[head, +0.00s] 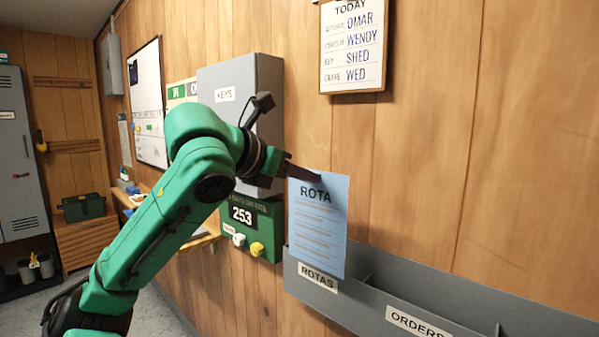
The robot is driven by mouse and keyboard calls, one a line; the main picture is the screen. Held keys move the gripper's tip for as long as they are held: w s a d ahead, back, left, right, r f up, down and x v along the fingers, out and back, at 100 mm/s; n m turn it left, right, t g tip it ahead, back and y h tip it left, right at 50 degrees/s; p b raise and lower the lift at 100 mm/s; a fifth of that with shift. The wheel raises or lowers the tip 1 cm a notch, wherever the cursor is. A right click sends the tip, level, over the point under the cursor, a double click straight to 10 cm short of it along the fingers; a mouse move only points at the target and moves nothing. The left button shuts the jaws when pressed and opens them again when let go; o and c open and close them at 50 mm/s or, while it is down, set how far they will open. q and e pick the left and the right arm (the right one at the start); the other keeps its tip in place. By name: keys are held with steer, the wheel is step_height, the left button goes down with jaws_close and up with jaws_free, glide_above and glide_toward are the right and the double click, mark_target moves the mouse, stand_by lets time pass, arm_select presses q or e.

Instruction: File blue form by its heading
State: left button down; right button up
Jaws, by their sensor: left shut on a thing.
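The blue form (318,228) is a light blue sheet headed "ROTA" with lines of print below. My left gripper (306,172) is shut on its top edge, and the sheet hangs upright. The grey wall rack (350,305) is below and behind it. Its left compartment is labelled "ROTAS" (317,278) and the one to the right "ORDERS" (418,323). My right gripper is not in view.
A grey key box (262,110) juts from the wall behind my left arm. A green "253" board (253,225) hangs below it. A "TODAY" board (352,45) hangs above the rack. The wall right of the sheet is bare.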

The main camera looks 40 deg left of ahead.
mark_target(324, 173)
arm_select(q)
steer(key=w+p, duration=0.1)
steer(key=w, duration=0.2)
steer(key=shift+f+p, duration=0.1)
steer(key=shift+p, duration=0.2)
steer(key=p+x, duration=0.1)
steer(key=x, duration=0.1)
steer(key=p+x, duration=0.1)
steer(key=shift+w+a+r+p, duration=0.1)
steer(key=shift+w+r+p, duration=0.15)
steer(key=shift+w+p, duration=0.65)
stand_by(0.4)
steer(key=shift+f+b, duration=1.4)
steer(key=shift+f, duration=0.1)
